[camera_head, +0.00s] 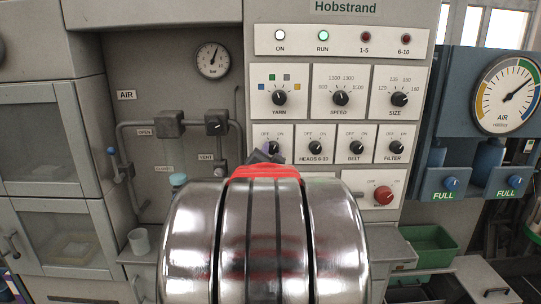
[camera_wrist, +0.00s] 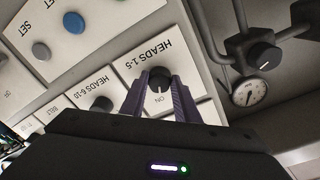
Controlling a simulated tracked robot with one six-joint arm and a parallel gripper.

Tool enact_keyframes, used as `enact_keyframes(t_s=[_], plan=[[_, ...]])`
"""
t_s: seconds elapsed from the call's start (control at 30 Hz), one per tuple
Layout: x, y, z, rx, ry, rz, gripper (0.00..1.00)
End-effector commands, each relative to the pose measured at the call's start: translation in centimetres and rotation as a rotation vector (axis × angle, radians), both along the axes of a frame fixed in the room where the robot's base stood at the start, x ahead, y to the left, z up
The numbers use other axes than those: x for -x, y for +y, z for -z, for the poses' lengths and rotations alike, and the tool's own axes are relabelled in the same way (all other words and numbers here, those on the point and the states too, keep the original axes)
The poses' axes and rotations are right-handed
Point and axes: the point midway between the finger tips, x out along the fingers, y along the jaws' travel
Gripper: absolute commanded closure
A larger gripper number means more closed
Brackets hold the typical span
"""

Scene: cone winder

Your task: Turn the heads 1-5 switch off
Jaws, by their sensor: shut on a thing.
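The heads 1-5 switch (camera_wrist: 159,82) is a dark round knob on a white plate in the wrist view, with its "HEADS 1-5" label beside it. My gripper (camera_wrist: 160,90) has its two purple fingers on either side of the knob and is shut on it. The "ON" mark shows between the fingers. The "OFF" mark of this plate is hidden in the wrist view, and I cannot tell which way the pointer faces. In the head view the red and metal end of my arm covers much of this plate, and its "OFF" and "ON" marks show above.
The heads 6-10 knob (camera_head: 314,147) stands close to the right, then the belt knob (camera_head: 355,147) and filter knob (camera_head: 393,147). The yarn knob (camera_head: 279,98) is above. A red knob (camera_head: 383,194) is lower right. The RUN lamp (camera_head: 323,35) glows green; the 1-5 lamp (camera_head: 365,37) is dark red.

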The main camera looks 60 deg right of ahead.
Motion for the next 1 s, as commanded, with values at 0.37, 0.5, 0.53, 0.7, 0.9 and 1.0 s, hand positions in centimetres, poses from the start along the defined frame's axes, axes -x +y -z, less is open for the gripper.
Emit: enact_keyframes(t_s=[0.37,0.5,0.53,0.7,0.9,1.0], plan=[[0.44,-0.29,0.27,0.124,0.252,0.009,0.94],[0.5,-0.32,0.33,0.183,0.372,0.008,0.94],[0.51,-0.32,0.34,0.195,0.397,0.008,0.94],[0.6,-0.35,0.37,0.268,0.54,0.009,0.94],[0.67,-0.39,0.43,0.341,0.69,0.008,0.94],[0.71,-0.41,0.44,0.37,0.748,0.009,0.94]])
